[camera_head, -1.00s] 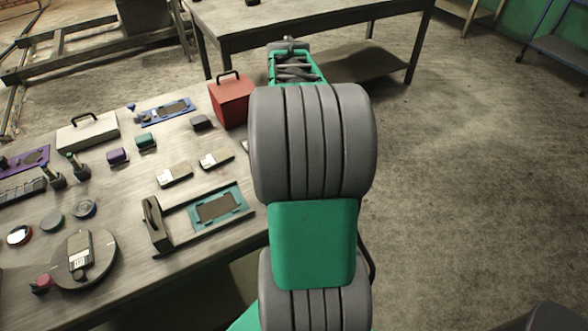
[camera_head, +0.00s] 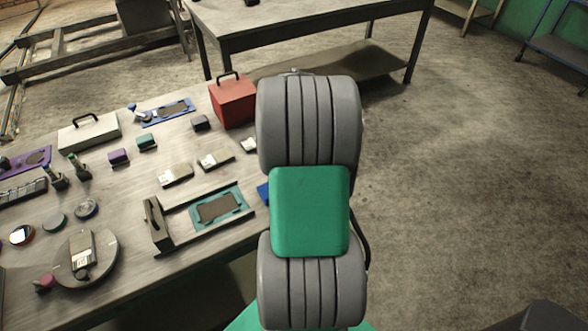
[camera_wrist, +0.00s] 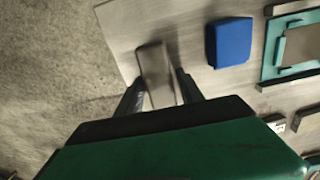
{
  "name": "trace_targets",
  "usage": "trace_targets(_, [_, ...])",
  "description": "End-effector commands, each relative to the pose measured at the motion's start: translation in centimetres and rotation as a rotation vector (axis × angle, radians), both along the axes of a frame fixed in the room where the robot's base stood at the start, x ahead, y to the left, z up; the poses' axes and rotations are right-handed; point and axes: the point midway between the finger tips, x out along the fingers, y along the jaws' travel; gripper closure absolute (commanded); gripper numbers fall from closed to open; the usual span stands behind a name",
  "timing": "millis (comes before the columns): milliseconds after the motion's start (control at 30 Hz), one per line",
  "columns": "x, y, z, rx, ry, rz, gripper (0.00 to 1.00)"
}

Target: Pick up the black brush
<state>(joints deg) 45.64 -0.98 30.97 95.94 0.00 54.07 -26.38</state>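A small black block (camera_head: 200,122) lies on the near table, left of the red box; I cannot tell if it is the black brush. In the wrist view, my gripper (camera_wrist: 160,90) points at the table near its edge, its two dark fingers apart. A blurred grey-brown oblong with a darker top (camera_wrist: 155,70) lies between the fingers; I cannot tell what it is or whether they touch it. My gripper is hidden behind my arm in the head view. A blue block (camera_wrist: 229,41) lies right of the fingers; it partly shows in the head view (camera_head: 263,193).
The near table (camera_head: 130,215) holds a red box (camera_head: 233,102), a white case (camera_head: 88,133), a teal frame (camera_head: 218,207), a round turntable (camera_head: 103,253) and several small items. Bare floor (camera_head: 470,180) lies right of the table. Another table (camera_head: 300,30) stands behind.

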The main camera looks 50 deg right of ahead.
Motion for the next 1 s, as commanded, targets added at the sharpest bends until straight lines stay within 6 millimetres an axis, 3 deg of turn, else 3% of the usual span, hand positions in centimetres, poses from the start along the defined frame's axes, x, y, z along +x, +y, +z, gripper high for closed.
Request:
trace_targets(500, [0.0, 0.01, 0.03, 0.0, 0.0, 0.0, 0.99])
trace_targets(1000, [0.07, -0.05, 0.91, -0.002, -0.002, 0.0, 1.0])
